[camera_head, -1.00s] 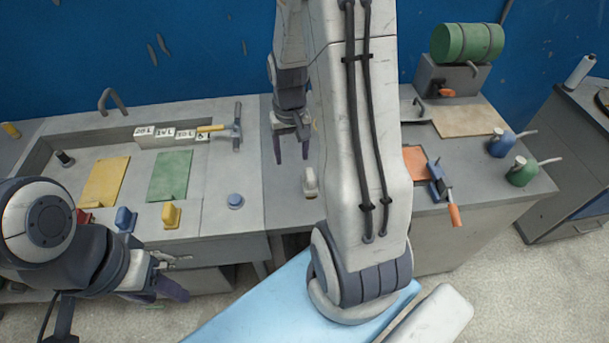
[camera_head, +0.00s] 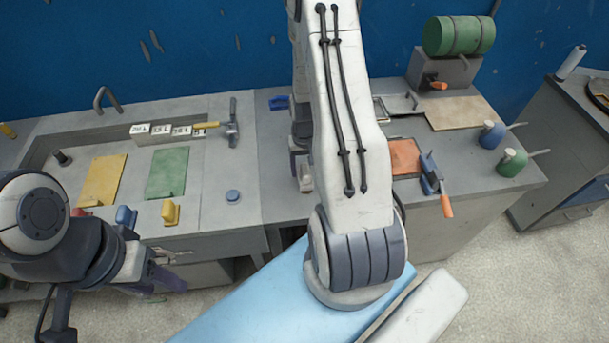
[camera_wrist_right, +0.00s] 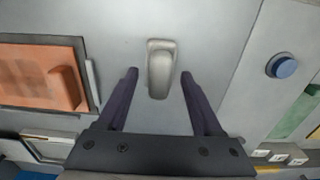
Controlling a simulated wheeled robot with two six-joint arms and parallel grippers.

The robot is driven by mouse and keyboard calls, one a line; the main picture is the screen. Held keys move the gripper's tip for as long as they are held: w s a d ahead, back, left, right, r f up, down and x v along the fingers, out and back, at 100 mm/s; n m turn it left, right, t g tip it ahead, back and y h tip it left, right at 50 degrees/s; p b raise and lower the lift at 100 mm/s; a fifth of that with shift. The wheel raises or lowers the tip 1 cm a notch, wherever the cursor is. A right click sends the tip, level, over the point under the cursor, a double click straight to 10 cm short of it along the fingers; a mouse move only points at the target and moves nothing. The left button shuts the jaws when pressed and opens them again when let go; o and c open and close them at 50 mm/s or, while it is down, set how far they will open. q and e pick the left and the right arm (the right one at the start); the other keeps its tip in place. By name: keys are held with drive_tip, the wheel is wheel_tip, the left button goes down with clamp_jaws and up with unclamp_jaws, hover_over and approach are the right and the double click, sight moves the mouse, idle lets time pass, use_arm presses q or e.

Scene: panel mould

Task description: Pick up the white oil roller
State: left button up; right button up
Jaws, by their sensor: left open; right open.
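The white oil roller (camera_wrist_right: 160,66), a small off-white rounded piece, lies on the grey bench top. In the right wrist view it is between and just beyond the fingertips of my right gripper (camera_wrist_right: 158,76), with a gap on both sides. My right gripper is open and empty. In the head view the roller (camera_head: 306,180) shows only partly, beside my right arm, which hides most of that gripper. My left gripper (camera_head: 168,281) is open and empty, low in front of the bench at the left.
A blue round knob (camera_head: 233,196) is left of the roller. An orange panel (camera_head: 404,157) and an orange-handled clamp (camera_head: 434,180) are to its right. Yellow (camera_head: 105,180) and green (camera_head: 167,173) panels lie in the left tray. The bench around the roller is clear.

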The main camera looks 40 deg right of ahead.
drive_tip(key=shift+f, duration=0.7)
clamp_jaws()
drive_tip(key=shift+r+b, duration=0.3)
drive_tip(key=shift+r, duration=0.5)
wheel_tip(320, 180, up, 3)
drive_tip(key=shift+d+f+b, duration=0.1)
drive_tip(key=shift+d+b, duration=0.05)
drive_tip(key=shift+b, duration=0.35)
drive_tip(key=s+d+r+b, duration=0.2)
drive_tip(key=s+d+r, duration=0.3)
drive_tip(key=s, duration=0.5)
drive_tip(key=shift+s+r, duration=0.15)
drive_tip(key=shift+r, duration=0.7)
drive_tip(key=c, duration=0.8)
unclamp_jaws()
clamp_jaws()
